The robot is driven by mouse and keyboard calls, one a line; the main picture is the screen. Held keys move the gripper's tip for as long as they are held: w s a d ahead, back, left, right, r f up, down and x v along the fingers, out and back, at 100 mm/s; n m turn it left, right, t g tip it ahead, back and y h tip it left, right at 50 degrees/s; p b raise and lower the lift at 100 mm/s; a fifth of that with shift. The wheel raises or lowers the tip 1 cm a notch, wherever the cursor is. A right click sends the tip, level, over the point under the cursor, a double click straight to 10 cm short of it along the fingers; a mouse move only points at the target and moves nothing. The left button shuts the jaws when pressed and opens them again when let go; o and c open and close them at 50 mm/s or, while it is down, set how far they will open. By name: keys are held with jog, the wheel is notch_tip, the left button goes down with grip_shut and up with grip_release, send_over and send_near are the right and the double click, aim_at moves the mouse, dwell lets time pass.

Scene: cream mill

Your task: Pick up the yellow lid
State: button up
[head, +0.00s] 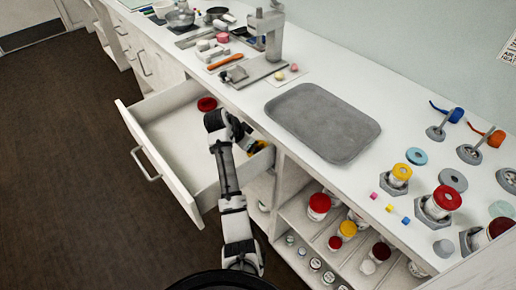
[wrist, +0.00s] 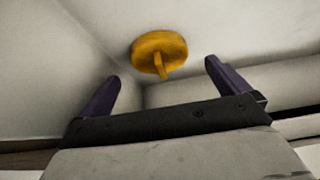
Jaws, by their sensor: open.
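The yellow lid (wrist: 160,48) lies inside the open drawer, near its inner corner. In the wrist view it is a round disc with a thin upright grip on top. In the head view a bit of the yellow lid (head: 262,146) shows beside my gripper (head: 250,140), which hides part of it. My gripper (wrist: 162,72) is open, with its two dark purple fingers spread to either side of the lid's near side. The fingers look apart from the lid, and nothing is held.
The white drawer (head: 152,148) is pulled out from the counter, and its walls stand close around my gripper. A red lid (head: 207,104) lies at the drawer's back. A grey tray (head: 322,122) lies on the counter. Jars (head: 319,205) fill the open shelves at right.

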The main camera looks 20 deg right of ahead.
jog(key=x, duration=0.4)
jog(key=shift+p, duration=0.3)
jog(key=c, duration=1)
